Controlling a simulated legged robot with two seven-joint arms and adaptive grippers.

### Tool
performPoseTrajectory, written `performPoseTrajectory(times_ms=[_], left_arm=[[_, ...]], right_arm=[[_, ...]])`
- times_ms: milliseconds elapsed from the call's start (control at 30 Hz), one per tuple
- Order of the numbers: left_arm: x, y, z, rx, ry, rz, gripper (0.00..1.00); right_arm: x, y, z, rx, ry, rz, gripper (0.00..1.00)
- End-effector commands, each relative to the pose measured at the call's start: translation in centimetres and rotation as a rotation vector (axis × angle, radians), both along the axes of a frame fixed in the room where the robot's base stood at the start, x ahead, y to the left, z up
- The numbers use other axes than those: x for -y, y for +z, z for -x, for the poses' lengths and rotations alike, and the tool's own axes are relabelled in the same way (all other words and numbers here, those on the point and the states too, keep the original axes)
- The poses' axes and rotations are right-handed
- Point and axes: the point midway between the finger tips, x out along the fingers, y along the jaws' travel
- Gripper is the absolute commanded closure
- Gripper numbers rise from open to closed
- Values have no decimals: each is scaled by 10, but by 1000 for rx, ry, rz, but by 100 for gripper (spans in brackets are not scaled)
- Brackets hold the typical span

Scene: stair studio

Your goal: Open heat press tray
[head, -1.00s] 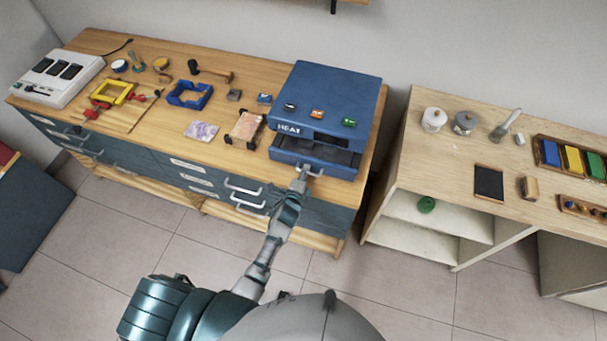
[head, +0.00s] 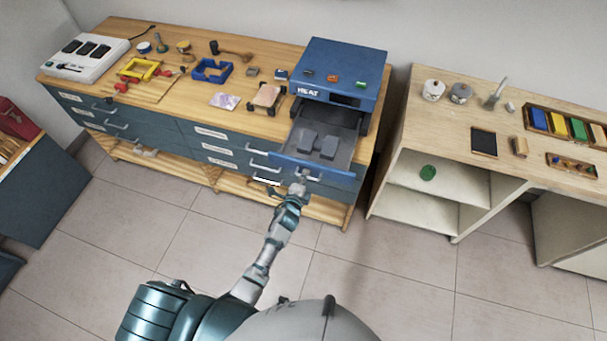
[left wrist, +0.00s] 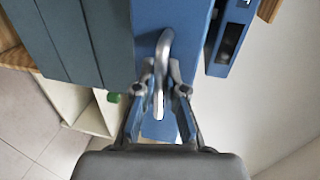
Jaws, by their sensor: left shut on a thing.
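The blue heat press (head: 345,68) stands at the right end of the wooden workbench. Its tray (head: 332,143) is pulled well out over the bench's front edge, with dark grey blocks (head: 318,145) lying in it. My left gripper (head: 299,183) is at the tray's front. In the left wrist view my left gripper (left wrist: 160,95) is shut on the curved metal tray handle (left wrist: 164,55), which sits on the blue tray front (left wrist: 190,30). My right gripper is not in view.
The wooden workbench (head: 200,85) has drawers with metal handles below the tray. Clamps, a mallet (head: 232,52) and a white control box (head: 85,57) stand on it. A second light bench (head: 440,130) stands to the right. The tiled floor (head: 180,235) in front is clear.

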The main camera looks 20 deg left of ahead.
Motion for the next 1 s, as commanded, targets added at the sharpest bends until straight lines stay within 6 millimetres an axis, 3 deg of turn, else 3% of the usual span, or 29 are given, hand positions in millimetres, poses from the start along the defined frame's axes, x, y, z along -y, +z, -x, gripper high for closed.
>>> performPoseTrajectory(times_ms=[33,367,433,467,767,1000], left_arm=[[9,-4,3,-6,-12,9,100],[9,-4,4,-7,-12,9,100],[9,-5,4,-7,-12,9,80],[9,-4,4,-7,-12,8,78],[1,-3,5,-3,-7,6,78],[-1,4,42,-5,-9,7,78]], right_arm=[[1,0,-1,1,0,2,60],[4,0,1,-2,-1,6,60],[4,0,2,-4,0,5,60],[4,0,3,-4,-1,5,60],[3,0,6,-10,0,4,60],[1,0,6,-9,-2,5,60]])
